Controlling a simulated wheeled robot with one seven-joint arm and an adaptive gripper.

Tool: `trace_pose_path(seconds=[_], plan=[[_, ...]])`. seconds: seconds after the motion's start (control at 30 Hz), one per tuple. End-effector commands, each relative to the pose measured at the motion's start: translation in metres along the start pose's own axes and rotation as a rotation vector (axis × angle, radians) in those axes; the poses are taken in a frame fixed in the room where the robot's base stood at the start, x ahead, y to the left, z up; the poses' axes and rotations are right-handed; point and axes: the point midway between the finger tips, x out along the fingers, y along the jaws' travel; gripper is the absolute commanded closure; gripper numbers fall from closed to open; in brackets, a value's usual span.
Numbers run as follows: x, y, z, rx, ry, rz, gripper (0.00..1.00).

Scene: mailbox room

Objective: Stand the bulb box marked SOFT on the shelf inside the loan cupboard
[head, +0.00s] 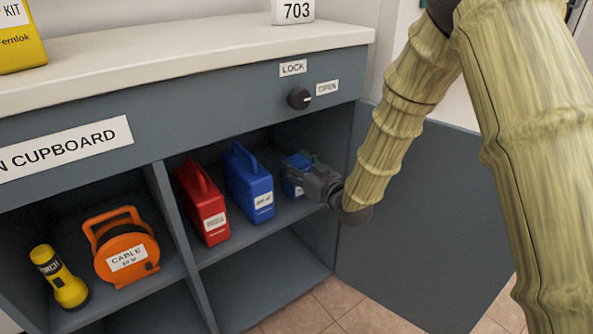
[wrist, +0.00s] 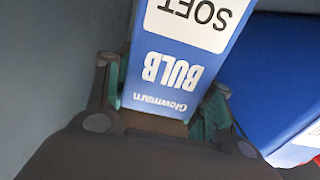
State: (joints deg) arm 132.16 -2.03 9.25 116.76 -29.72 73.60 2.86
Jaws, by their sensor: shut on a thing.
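The blue bulb box marked SOFT (wrist: 178,60) fills the middle of the wrist view, its lettering upside down there. My gripper (wrist: 165,105) is shut on it, one finger on each side. In the head view my gripper (head: 318,184) reaches into the right compartment of the loan cupboard (head: 225,105), and the box (head: 296,168) shows partly behind it. The box is over the shelf (head: 250,232), to the right of a blue case. Whether its base touches the shelf is hidden.
A blue case (head: 248,182) stands close beside the box, with a red case (head: 203,205) left of it. An orange cable reel (head: 125,248) and yellow torch (head: 60,277) occupy the left compartment. The open cupboard door (head: 420,215) is at the right, behind my arm.

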Motion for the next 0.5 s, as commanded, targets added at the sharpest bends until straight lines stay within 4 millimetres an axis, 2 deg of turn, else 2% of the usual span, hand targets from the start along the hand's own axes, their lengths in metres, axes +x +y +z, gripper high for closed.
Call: trace_pose_path(seconds=[0.4, 0.43, 0.5], plan=[[0.0001, 0.0004, 0.0047, 0.000, 0.002, 0.000, 0.76], [0.0001, 0.0004, 0.0049, 0.000, 0.002, 0.000, 0.45], [0.0001, 0.0004, 0.0045, -0.001, 0.002, 0.000, 0.32]])
